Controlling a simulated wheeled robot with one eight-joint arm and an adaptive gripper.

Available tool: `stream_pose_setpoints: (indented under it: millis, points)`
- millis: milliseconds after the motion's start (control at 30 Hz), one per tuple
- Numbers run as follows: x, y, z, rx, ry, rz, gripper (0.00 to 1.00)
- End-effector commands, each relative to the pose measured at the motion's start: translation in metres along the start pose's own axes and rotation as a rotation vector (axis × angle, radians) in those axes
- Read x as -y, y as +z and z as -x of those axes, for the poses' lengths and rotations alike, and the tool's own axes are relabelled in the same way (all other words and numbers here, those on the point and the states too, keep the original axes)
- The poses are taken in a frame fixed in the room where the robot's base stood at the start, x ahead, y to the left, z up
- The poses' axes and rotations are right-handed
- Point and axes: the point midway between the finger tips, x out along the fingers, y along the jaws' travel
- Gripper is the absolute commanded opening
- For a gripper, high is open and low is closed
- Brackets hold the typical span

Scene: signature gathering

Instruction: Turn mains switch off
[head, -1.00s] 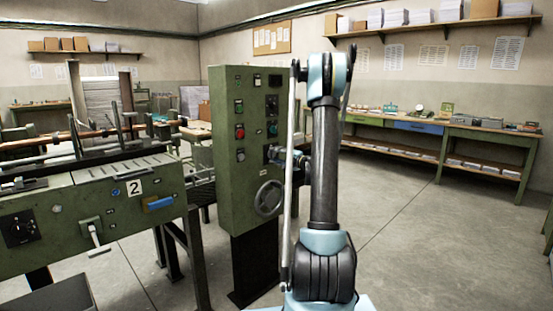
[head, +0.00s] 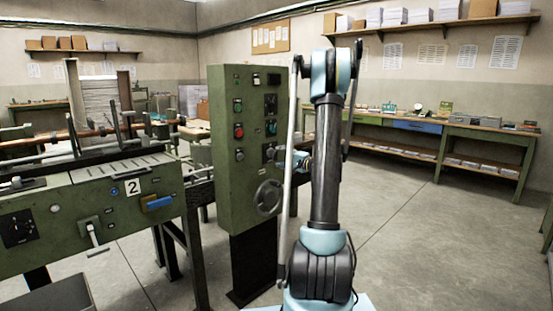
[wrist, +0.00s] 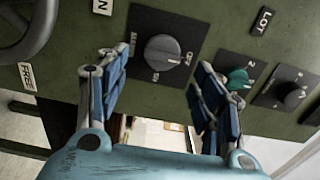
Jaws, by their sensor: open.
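The mains switch in the wrist view is a round grey rotary knob (wrist: 162,50) on a black plate. Small ON and OFF marks sit by its edge, and a label that seems to read MAIN is beside it. Which mark the knob points to is hard to tell. My gripper (wrist: 160,67) is open, with one blue-padded finger on each side of the knob's lower part and a gap to it. In the head view my gripper (head: 291,158) is at the right edge of the green control cabinet (head: 228,185), partly hidden by my arm.
A green knob (wrist: 237,78) and a black knob (wrist: 292,93) sit close to the right finger. A handwheel (wrist: 24,28) is at the left; it also shows on the cabinet in the head view (head: 268,198). A green machine (head: 90,205) stands left; open floor lies right.

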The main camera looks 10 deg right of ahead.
Motion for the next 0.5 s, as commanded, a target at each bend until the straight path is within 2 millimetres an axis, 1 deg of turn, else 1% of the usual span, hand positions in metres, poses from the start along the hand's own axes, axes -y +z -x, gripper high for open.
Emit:
stream_pose_setpoints:
  millis: [33,200,300,500]
  points:
    - [0.0,-0.001,0.012,-0.004,0.0,0.0,0.61]
    - [-0.001,0.0,0.042,-0.002,0.001,0.0,0.61]
    - [-0.001,0.0,0.056,-0.002,0.001,0.0,0.61]
    - [-0.001,0.0,0.07,0.0,0.001,0.0,0.61]
